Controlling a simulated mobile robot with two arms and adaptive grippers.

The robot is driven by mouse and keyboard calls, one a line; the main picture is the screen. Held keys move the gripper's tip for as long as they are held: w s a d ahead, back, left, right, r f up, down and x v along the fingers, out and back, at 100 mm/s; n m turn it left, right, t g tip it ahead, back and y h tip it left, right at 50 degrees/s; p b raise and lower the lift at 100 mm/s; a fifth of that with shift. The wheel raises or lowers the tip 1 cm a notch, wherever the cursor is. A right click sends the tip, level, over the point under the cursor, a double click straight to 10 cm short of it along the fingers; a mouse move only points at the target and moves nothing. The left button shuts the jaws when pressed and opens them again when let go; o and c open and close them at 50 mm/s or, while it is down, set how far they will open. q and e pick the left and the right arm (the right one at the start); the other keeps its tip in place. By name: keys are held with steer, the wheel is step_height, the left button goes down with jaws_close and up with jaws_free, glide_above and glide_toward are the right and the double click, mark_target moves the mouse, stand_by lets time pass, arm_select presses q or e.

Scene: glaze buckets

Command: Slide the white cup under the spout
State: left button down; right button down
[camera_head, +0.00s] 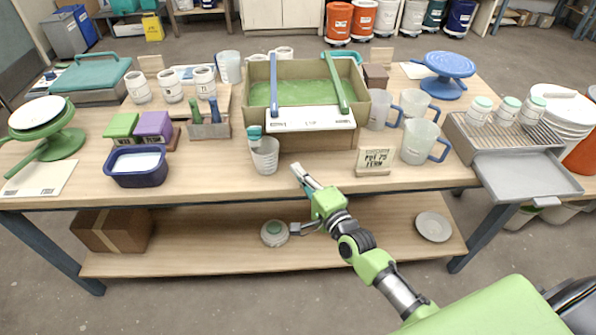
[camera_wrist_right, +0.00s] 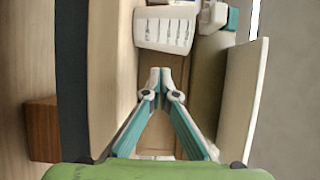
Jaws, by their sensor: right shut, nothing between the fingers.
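The white cup (camera_head: 265,158), pale and translucent, stands upright near the table's front edge, in front of the tray's left corner. A teal spout (camera_head: 254,133) shows just above its rim, slightly left of the cup's middle. In the wrist view, turned sideways, the cup (camera_wrist_right: 165,30) lies beyond my fingertips, with the white and teal spout (camera_wrist_right: 222,17) close to its rim and partly over it. My right gripper (camera_head: 299,171) is shut and empty, just right of the cup, with a small gap between. My left gripper is not in view.
A tan tray (camera_head: 337,136) with green glaze stands behind the cup. A small sign (camera_head: 375,160) and clear mugs (camera_head: 418,142) stand to the right. A dark blue tub (camera_head: 137,172) is to the left. The tabletop between cup and tub is mostly clear.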

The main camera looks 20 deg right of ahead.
mark_target(276, 161)
steer(key=w, duration=0.2)
steer(key=w+a, duration=0.1)
steer(key=w, duration=0.4)
steer(key=shift+w+a, duration=0.1)
steer(key=shift+a, duration=0.05)
steer(key=s+a, duration=0.1)
steer(key=a+p, duration=0.1)
steer(key=a, duration=0.1)
steer(key=shift+s+p, duration=0.3)
steer(key=shift+s, duration=0.05)
steer(key=shift+d+f, duration=0.1)
